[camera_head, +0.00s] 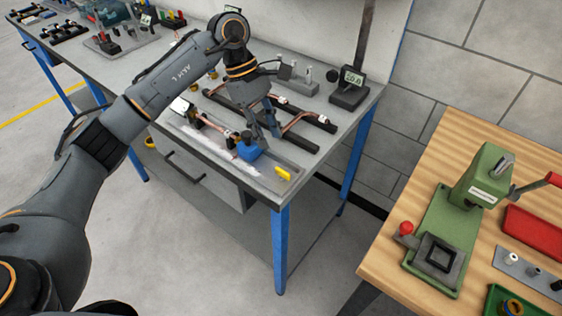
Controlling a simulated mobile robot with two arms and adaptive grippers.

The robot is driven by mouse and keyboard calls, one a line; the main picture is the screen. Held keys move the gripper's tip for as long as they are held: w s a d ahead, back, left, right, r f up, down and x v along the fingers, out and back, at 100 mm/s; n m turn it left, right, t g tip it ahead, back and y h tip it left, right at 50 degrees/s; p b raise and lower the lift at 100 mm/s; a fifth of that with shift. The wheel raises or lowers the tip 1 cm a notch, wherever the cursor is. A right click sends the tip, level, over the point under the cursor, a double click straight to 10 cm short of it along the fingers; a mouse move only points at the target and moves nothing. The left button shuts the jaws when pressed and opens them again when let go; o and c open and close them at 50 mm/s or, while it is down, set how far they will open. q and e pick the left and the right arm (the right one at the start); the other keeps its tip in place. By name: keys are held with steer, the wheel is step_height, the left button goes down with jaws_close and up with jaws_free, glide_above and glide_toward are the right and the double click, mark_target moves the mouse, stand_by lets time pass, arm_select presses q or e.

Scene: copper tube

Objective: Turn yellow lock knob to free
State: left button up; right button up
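A blue block (248,151) sits on the same fixture, left of the knob. A copper tube (213,124) runs along the fixture towards the blue block. My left gripper (267,134) points down just behind the blue block, up and left of the yellow knob and apart from it. Its fingers are small here, so I cannot tell whether they are open or shut. My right gripper is out of view.
Black rails (306,118) with more copper tubes lie behind the fixture. A small gauge with a display (350,86) stands at the bench's back right corner. A wooden table (390,263) with a green press (447,228) stands to the right, across a floor gap.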

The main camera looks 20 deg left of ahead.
mark_target(283, 171)
arm_select(q)
steer(key=p+x, duration=0.2)
steer(key=x, duration=0.7)
steer(key=shift+d, duration=0.1)
steer(key=shift+d+f, duration=0.1)
steer(key=shift+f, duration=0.2)
steer(key=shift+c, duration=0.4)
jaws_close()
